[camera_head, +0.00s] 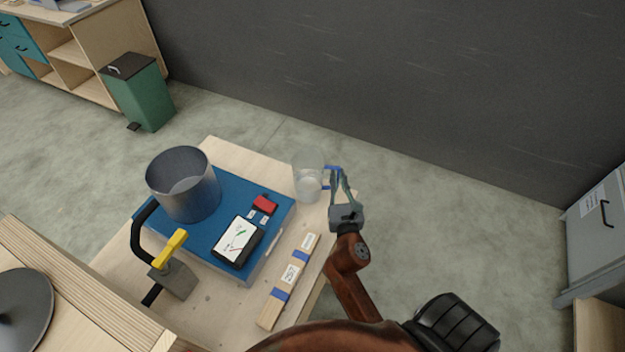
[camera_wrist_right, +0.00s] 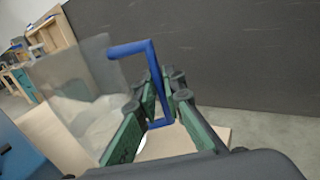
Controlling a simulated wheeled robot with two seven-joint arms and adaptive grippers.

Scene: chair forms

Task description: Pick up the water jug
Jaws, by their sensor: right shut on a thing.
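The water jug (camera_head: 308,178) is clear, with a blue handle (camera_head: 332,170), and stands upright at the far right corner of the wooden table (camera_head: 222,150). In the right wrist view the jug (camera_wrist_right: 75,85) is on the left, and its blue handle (camera_wrist_right: 130,48) reaches between the green fingers. My right gripper (camera_head: 338,181) is at the handle side of the jug, shut on the handle. It also shows in the right wrist view (camera_wrist_right: 158,105). I cannot tell whether the jug touches the table. My left gripper is not in view.
A blue-topped case (camera_head: 215,228) beside the jug carries a metal pot (camera_head: 184,185), a tablet-like device (camera_head: 238,241) and a small red box (camera_head: 265,204). A labelled wooden bar (camera_head: 289,281) lies in front. A yellow-and-black tool (camera_head: 172,262) stands left. Floor right of the table is clear.

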